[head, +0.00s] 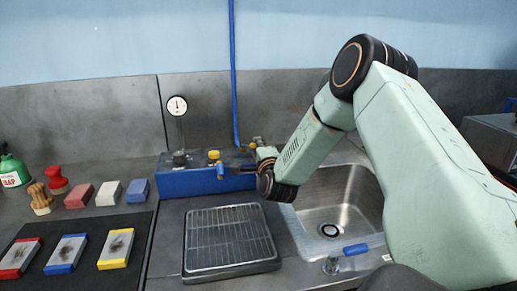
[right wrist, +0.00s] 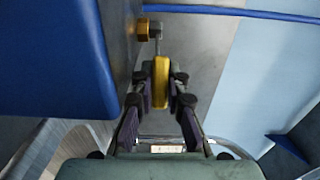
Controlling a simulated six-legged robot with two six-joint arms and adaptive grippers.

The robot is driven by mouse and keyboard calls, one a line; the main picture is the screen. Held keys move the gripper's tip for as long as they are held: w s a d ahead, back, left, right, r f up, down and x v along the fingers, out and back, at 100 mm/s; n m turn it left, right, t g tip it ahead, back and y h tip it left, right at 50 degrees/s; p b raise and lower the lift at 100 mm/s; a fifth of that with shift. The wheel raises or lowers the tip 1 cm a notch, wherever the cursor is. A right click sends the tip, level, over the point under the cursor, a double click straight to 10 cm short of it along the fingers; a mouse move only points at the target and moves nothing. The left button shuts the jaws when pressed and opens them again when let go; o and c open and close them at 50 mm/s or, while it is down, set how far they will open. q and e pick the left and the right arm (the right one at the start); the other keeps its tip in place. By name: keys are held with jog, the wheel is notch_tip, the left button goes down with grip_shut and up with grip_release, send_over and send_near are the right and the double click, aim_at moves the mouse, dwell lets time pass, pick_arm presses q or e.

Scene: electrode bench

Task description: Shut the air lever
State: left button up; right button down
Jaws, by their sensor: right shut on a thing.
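The air lever, a yellow handle (right wrist: 160,80) on a thin metal stem, shows in the right wrist view below a brass fitting (right wrist: 143,30) beside the blue box. My right gripper (right wrist: 160,98) has its two dark fingers closed on either side of this handle. In the head view my right gripper (head: 243,168) reaches in from the right to the right end of the blue box (head: 190,183); the gripper and wrist hide most of the lever there. My left gripper is not in view.
A gauge (head: 177,106) and a yellow-topped knob (head: 213,155) stand on the box. A blue hose (head: 233,70) runs down the wall behind. A wire-rack tray (head: 230,240) lies in front; a sink (head: 345,205) with a blue-handled tap (head: 355,249) is at right. Coloured blocks (head: 108,193) lie left.

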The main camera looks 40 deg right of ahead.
jog(key=shift+d+r, duration=0.2)
jog(key=shift+r, duration=0.05)
jog(key=c, duration=1.3)
grip_release()
jog(key=shift+f, duration=0.15)
jog(key=shift+a, duration=0.1)
jog(key=shift+s+a+f, duration=0.1)
jog(key=v, duration=1.2)
